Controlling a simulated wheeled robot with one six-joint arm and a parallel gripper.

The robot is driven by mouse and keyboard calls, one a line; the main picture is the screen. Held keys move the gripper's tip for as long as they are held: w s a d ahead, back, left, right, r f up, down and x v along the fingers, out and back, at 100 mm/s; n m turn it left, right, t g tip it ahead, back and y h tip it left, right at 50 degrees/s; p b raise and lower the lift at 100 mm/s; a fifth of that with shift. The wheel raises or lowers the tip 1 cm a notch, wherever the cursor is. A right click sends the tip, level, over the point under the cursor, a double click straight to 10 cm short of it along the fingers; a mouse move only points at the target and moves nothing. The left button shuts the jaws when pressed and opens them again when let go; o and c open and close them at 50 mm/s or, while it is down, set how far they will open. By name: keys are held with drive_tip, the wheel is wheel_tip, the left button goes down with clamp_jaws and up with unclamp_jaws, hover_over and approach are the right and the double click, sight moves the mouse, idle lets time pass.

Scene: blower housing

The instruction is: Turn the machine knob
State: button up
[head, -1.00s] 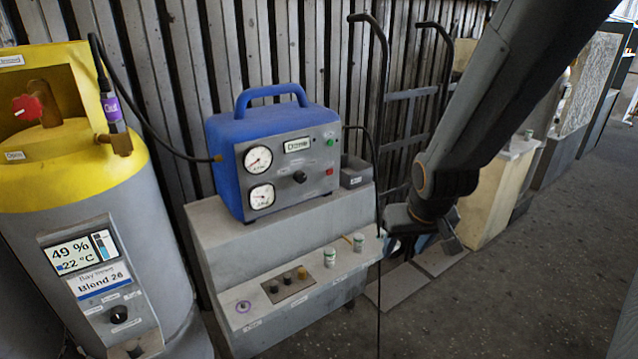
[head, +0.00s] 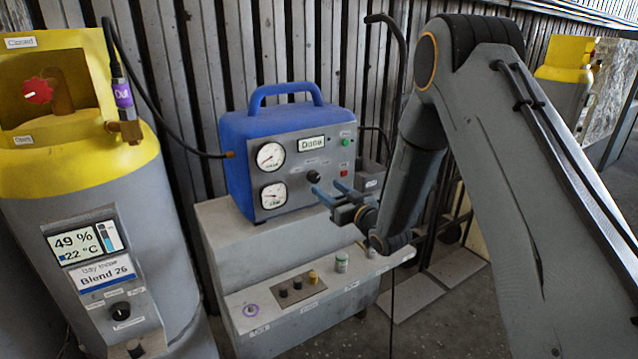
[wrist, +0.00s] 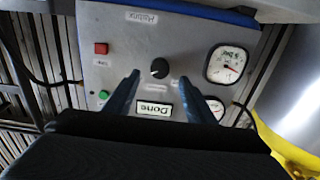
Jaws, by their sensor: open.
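The blue machine (head: 236,165) stands on a grey stepped bench, with a grey front panel. Its black knob (head: 314,177) sits on that panel, right of two round gauges and below a display reading "Done". In the wrist view the knob (wrist: 159,68) appears upside down, centred between my fingers and beyond their tips. My gripper (head: 331,191) is open and empty in front of the panel, apart from the knob. Its blue fingers (wrist: 160,82) also show in the wrist view, spread either side of the knob's line.
A green button (head: 346,143) and a red button (head: 344,170) sit right of the knob. A yellow-and-grey tank (head: 80,190) stands at left, joined by a black hose. Small knobs and a cup (head: 341,261) are on the bench's lower step (head: 265,322).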

sight(316, 179)
drive_tip(key=shift+p+x, duration=0.6)
drive_tip(key=shift+x, duration=2.5)
drive_tip(key=c, duration=1)
